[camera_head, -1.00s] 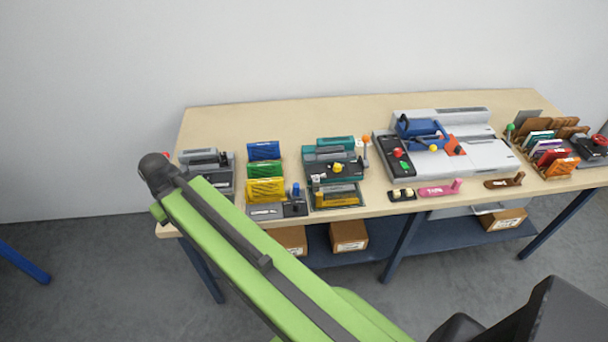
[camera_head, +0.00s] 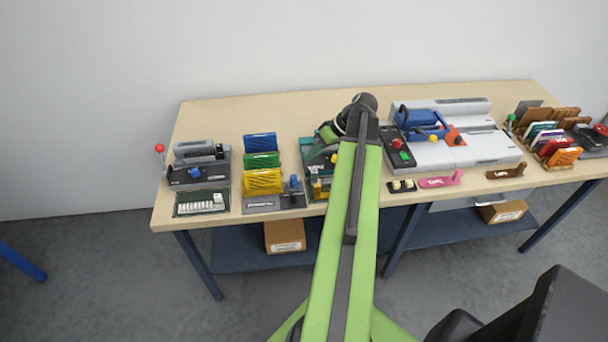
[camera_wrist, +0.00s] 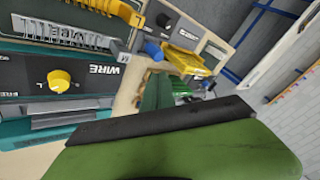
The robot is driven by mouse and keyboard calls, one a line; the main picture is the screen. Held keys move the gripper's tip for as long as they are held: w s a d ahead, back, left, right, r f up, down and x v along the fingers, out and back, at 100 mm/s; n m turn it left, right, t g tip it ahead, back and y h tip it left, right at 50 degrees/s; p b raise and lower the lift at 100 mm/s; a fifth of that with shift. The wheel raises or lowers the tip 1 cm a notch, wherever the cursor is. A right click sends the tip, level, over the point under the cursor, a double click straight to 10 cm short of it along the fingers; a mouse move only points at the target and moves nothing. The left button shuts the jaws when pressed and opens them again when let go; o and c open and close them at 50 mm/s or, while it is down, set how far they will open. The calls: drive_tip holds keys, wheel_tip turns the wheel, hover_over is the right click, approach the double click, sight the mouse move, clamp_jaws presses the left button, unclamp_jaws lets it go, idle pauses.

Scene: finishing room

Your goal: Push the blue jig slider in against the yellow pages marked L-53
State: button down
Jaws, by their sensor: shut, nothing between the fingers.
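The yellow pages (camera_head: 263,182) stand at the table's front, before the green and blue pages; I cannot read their marking. The blue slider knob (camera_head: 293,182) is on a dark block beside them, on their right. In the wrist view the blue knob (camera_wrist: 153,50) is left of the yellow pages (camera_wrist: 187,61). It looks a little apart from them. My gripper (camera_wrist: 160,120) is shut and empty; its green and black end crosses the bottom of the wrist view, partly covering the green pages. In the head view it is over the teal machine, mostly hidden by my arm.
The teal machine (camera_wrist: 75,72) marked WIRE, with a yellow knob, fills the left of the wrist view. A grey machine (camera_head: 187,176) with a red-ball lever stands at the left. A white-and-blue machine (camera_head: 455,150) stands right of my arm. The table's back strip is clear.

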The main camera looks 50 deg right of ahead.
sight(293, 182)
drive_tip(key=shift+m, duration=0.4)
drive_tip(key=f+b, duration=0.2)
drive_tip(key=w+f+b, duration=0.1)
drive_tip(key=f+b, duration=0.2)
drive_tip(key=a+f+b, duration=0.1)
drive_tip(key=f+b, duration=0.2)
drive_tip(key=shift+w+f, duration=0.1)
drive_tip(key=shift+w, duration=0.25)
drive_tip(key=shift+w+a, duration=0.1)
